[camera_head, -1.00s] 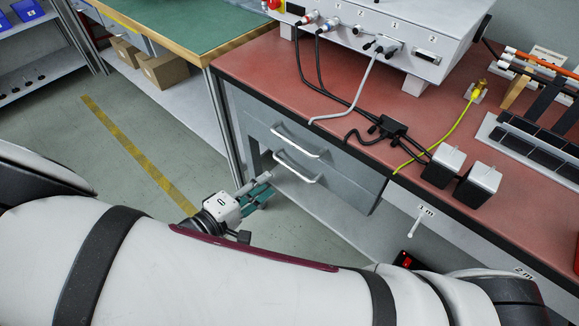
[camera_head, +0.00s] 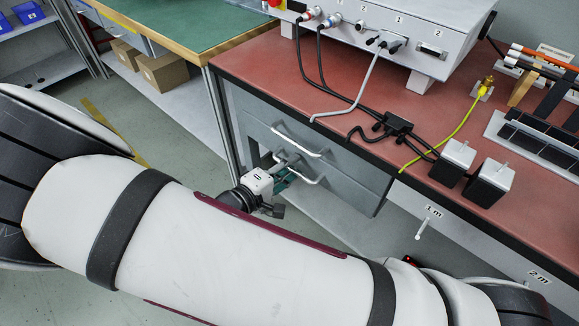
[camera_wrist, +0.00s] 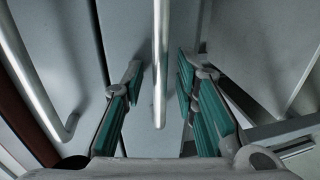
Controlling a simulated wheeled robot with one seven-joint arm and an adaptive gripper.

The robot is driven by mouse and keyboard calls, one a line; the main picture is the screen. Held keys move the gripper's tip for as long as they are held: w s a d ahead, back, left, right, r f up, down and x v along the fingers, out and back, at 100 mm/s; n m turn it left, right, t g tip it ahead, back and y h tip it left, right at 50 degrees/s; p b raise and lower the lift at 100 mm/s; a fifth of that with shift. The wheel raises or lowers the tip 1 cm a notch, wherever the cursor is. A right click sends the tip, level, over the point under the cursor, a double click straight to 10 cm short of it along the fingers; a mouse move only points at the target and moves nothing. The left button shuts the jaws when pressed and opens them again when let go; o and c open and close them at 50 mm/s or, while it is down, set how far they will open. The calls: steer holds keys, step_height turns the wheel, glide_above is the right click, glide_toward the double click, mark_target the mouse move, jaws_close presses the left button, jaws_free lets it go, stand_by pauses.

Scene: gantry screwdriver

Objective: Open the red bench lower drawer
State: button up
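The red bench (camera_head: 255,68) has a grey drawer unit under its top, with two white bar handles. The upper handle (camera_head: 297,143) is on the upper drawer (camera_head: 260,130). The lower handle (camera_head: 300,174) is on the lower drawer (camera_head: 345,194), partly hidden by my gripper (camera_head: 284,178). In the wrist view my gripper (camera_wrist: 160,95) is open. Its green-padded fingers stand on either side of the lower handle (camera_wrist: 160,60), with gaps visible on both sides. The upper handle (camera_wrist: 28,75) is left of the fingers there. The lower drawer looks shut.
A power supply box (camera_head: 400,28), cables and two small black-and-white blocks (camera_head: 456,158) stand on the bench top. A green-topped table (camera_head: 170,28) is at the left. A lower shelf (camera_head: 318,203) lies under the drawers.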

jaws_close()
steer(key=shift+s+a, duration=0.1)
